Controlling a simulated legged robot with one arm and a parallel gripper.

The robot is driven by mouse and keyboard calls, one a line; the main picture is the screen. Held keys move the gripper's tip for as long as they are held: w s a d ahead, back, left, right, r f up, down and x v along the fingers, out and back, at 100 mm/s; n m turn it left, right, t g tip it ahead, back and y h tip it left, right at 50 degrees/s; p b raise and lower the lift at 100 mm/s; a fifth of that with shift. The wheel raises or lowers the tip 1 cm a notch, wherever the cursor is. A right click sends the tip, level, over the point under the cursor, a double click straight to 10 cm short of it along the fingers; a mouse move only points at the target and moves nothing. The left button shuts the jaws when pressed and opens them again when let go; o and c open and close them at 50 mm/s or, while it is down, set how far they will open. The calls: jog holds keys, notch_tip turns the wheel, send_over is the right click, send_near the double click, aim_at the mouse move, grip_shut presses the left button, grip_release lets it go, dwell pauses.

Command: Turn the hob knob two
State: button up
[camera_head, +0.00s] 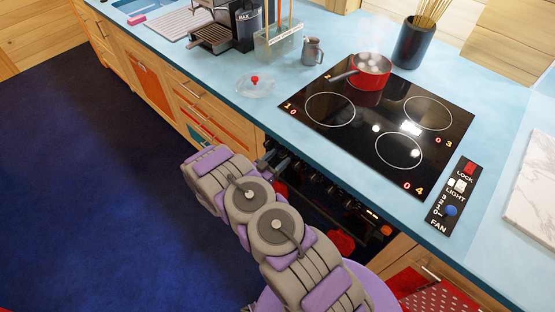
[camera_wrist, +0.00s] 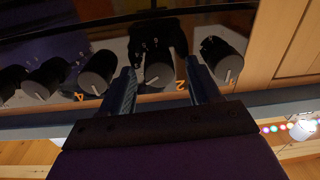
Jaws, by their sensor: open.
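The hob knobs are black cylinders with white pointer lines, in a row on the dark front panel. In the wrist view, one knob (camera_wrist: 157,72) sits between the two fingers of my gripper (camera_wrist: 161,68), with an orange "2" just to its right. The fingers are open, one on each side; I cannot tell whether they touch it. In the head view my gripper (camera_head: 279,161) is at the front panel below the counter edge, partly hidden by my arm. Some knobs (camera_head: 348,203) show to its right there.
Another knob (camera_wrist: 221,60) stands right of my gripper, and one (camera_wrist: 98,72) beside an orange "4" stands left. Above is the black hob (camera_head: 375,125) with a steaming red pot (camera_head: 371,73) at the back. A glass lid (camera_head: 255,85) lies on the blue counter (camera_head: 300,150).

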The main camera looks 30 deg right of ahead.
jog(key=c, duration=1)
jog(key=shift+c, duration=0.2)
jog(key=shift+r+n, duration=0.1)
jog(key=shift+n, duration=0.2)
jog(key=shift+r+n+p, duration=0.1)
jog(key=shift+n+p, duration=0.55)
jog(key=shift+n, duration=0.25)
jog(key=n, duration=0.2)
jog(key=shift+w+a+n, duration=0.1)
jog(key=shift+w+n, duration=0.05)
jog(key=shift+n, duration=0.25)
jog(key=n, duration=0.3)
jog(key=shift+w+n, duration=0.1)
jog(key=shift+n, duration=1.6)
